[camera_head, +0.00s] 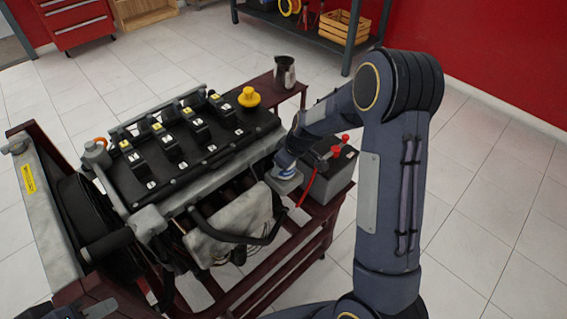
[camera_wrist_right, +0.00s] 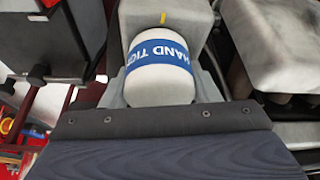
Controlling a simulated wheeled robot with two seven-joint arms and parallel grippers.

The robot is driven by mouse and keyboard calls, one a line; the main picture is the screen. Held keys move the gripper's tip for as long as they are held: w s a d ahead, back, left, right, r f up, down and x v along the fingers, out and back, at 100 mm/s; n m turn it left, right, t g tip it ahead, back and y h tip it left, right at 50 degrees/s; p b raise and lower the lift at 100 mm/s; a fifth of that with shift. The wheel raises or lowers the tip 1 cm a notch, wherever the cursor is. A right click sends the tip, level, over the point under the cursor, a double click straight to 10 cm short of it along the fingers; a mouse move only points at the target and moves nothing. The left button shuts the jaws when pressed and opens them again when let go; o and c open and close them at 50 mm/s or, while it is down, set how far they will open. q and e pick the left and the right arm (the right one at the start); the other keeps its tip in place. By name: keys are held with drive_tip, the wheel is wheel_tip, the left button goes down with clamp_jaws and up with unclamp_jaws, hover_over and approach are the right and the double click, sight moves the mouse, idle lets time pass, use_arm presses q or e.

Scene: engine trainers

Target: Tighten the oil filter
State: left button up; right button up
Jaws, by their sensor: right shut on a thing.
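The oil filter (camera_wrist_right: 162,70) is a white cylinder with a blue band printed "HAND TIGHT", upside down in the right wrist view. It sits against a grey block (camera_wrist_right: 175,17) with a yellow mark.
The engine (camera_head: 190,150) stands on a dark red frame (camera_head: 318,245). A battery (camera_head: 338,170) with red terminals and a red cable is close to my right wrist. A metal jug (camera_head: 284,73) stands behind. Open tiled floor lies to the right.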

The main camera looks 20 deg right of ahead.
drive_tip(key=shift+r+m+h, duration=0.1)
drive_tip(key=shift+m+h, duration=0.2)
drive_tip(key=shift+m, duration=0.5)
drive_tip(key=m+h+p, duration=0.1)
drive_tip(key=m+p, duration=0.1)
drive_tip(key=shift+r+m+t, duration=0.1)
drive_tip(key=shift+m+t, duration=0.3)
drive_tip(key=m+h+p, duration=0.1)
drive_tip(key=m+p, duration=0.1)
drive_tip(key=m, duration=0.1)
drive_tip(key=shift+d, duration=0.1)
drive_tip(key=shift+d+m+h+p, duration=0.1)
drive_tip(key=shift+m+h+p, duration=0.4)
drive_tip(key=shift+m, duration=0.7)
drive_tip(key=o, duration=1)
drive_tip(key=shift+f, duration=0.2)
